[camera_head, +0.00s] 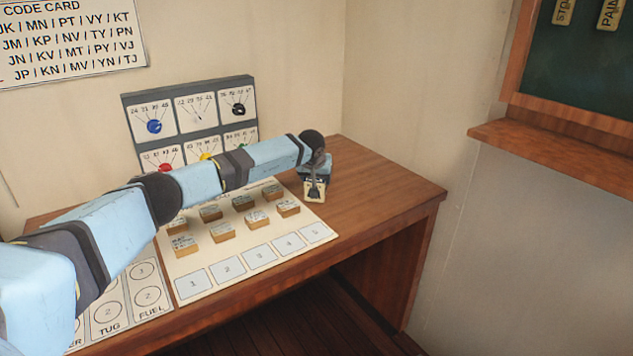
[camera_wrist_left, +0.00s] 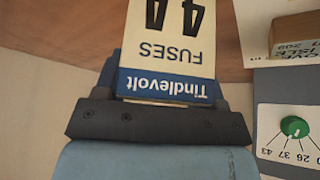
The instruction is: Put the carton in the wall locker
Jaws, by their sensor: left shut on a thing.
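The carton (camera_wrist_left: 172,58) is cream with a blue band reading "Tindlevolt" and the words "FUSES" and "4A", upside down in the left wrist view. My left gripper (camera_head: 316,178) is shut on it over the desk, right of the block board. In the head view the carton (camera_head: 314,195) is small and partly hidden by the gripper. I cannot tell if it touches the desk. No wall locker is recognisable in either view. My right gripper is not in view.
The wooden desk (camera_head: 385,190) is clear on its right side. A board (camera_head: 290,262) with several wooden blocks lies in the middle. A dial panel (camera_head: 190,105) stands behind. A wood-framed green board (camera_head: 580,60) with tags and a ledge (camera_head: 560,150) is at right.

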